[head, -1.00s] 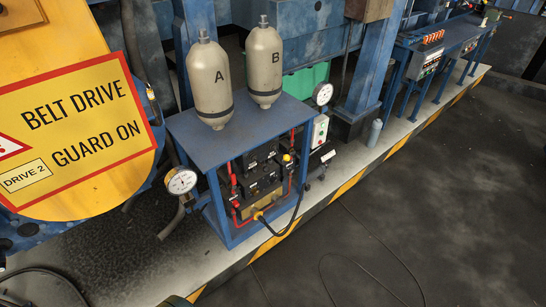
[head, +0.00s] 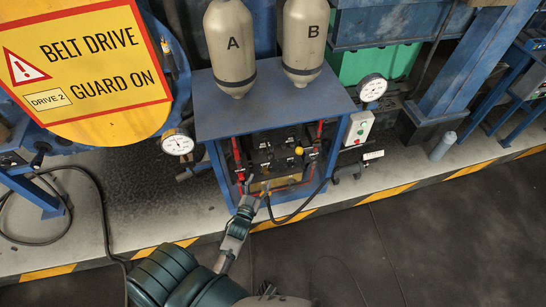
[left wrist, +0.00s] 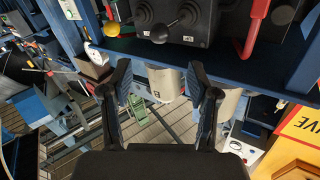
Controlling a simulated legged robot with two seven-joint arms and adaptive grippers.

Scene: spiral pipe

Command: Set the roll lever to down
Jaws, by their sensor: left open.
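A black control panel (head: 272,155) with several small levers sits under the blue cart top. I cannot read which is the roll lever. A yellow ball knob (head: 299,151) is at its right; it also shows in the left wrist view (left wrist: 112,28). The left wrist view, upside down, shows a black ball-knob lever (left wrist: 159,34) on the panel, just beyond the fingers. My left gripper (head: 252,197) is in front of the panel's lower left. It is open and empty between its two fingers (left wrist: 157,82). My right gripper is not in view.
Canisters A (head: 231,50) and B (head: 305,42) stand on the blue cart top (head: 272,105). Red handles (head: 238,158) flank the panel, and a black cable (head: 300,212) loops below it. Gauges (head: 178,143) stand beside the cart. The dark floor in front is clear.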

